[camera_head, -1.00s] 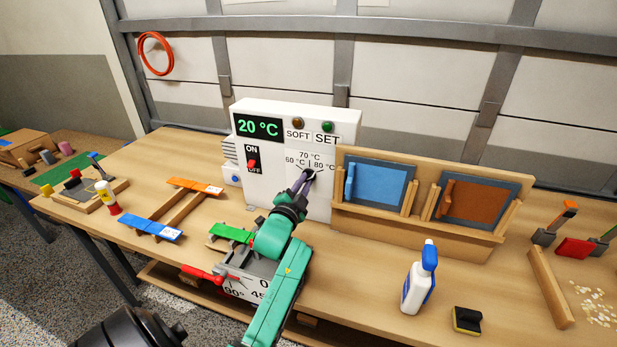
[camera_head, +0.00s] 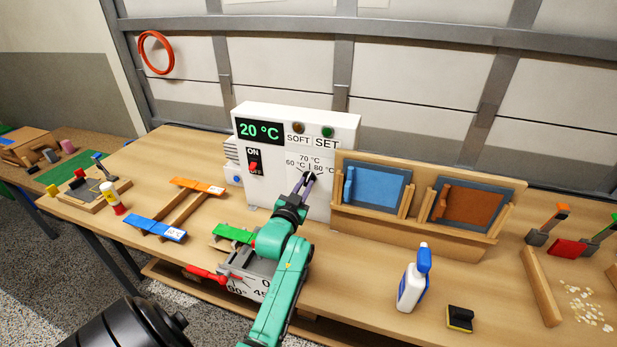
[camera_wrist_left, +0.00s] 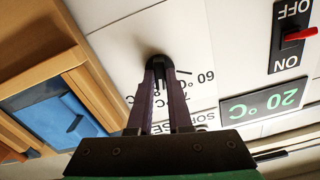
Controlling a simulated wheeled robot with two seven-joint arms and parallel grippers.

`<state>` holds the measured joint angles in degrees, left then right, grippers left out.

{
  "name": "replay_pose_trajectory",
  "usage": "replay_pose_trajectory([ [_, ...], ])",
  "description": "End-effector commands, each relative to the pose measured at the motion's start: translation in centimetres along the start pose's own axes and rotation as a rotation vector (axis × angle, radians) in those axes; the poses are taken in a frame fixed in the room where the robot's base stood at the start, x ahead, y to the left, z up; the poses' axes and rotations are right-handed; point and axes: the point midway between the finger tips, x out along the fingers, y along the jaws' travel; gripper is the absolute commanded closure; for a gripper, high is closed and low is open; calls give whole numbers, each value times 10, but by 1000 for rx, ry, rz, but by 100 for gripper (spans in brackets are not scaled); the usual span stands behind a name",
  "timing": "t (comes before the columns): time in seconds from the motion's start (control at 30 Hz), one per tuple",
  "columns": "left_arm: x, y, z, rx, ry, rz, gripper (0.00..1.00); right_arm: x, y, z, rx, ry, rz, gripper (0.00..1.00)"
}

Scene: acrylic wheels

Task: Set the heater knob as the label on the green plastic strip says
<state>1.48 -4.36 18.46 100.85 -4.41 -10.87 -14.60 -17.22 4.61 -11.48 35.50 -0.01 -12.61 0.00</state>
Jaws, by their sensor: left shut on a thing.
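The white heater (camera_head: 244,195) stands at the back of the bench, its display (camera_head: 259,131) reading 20 °C. Its dark knob (camera_wrist_left: 150,62) is on the front face, with 60, 70 and 80 °C marks around it. My left gripper (camera_head: 307,178) is shut on the knob; it also shows in the left wrist view (camera_wrist_left: 160,75). The fingers hide much of the knob, so I cannot tell which mark it points to. The green plastic strip (camera_head: 233,233) lies in front of the heater. My arm covers its right part and no label on it is readable. My right gripper is not in view.
A red ON/OFF switch (camera_head: 253,167) and SOFT and SET lamps are on the heater. Blue (camera_head: 150,228) and orange (camera_head: 198,186) strips lie left. A wooden rack with blue and brown panels (camera_head: 375,188) stands right. A spray bottle (camera_head: 414,280) and sponge (camera_head: 460,319) are in front.

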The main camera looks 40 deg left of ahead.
Motion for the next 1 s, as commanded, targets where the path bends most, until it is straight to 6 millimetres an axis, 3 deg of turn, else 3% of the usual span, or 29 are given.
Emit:
replay_pose_trajectory([
  [0.3, 0, 0, 0, -24, -1, 1, 100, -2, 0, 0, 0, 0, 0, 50],
  [0.57, 0, 0, -1, -249, -2, 0, 100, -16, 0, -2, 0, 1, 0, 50],
  [0.6, 0, 0, 1, -256, -2, 0, 75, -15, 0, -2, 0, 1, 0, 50],
  [0.7, 0, 0, 1, -252, -1, 0, 45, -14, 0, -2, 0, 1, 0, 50],
  [1.0, -1, 0, 0, -249, -1, 0, 45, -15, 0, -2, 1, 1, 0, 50],
])
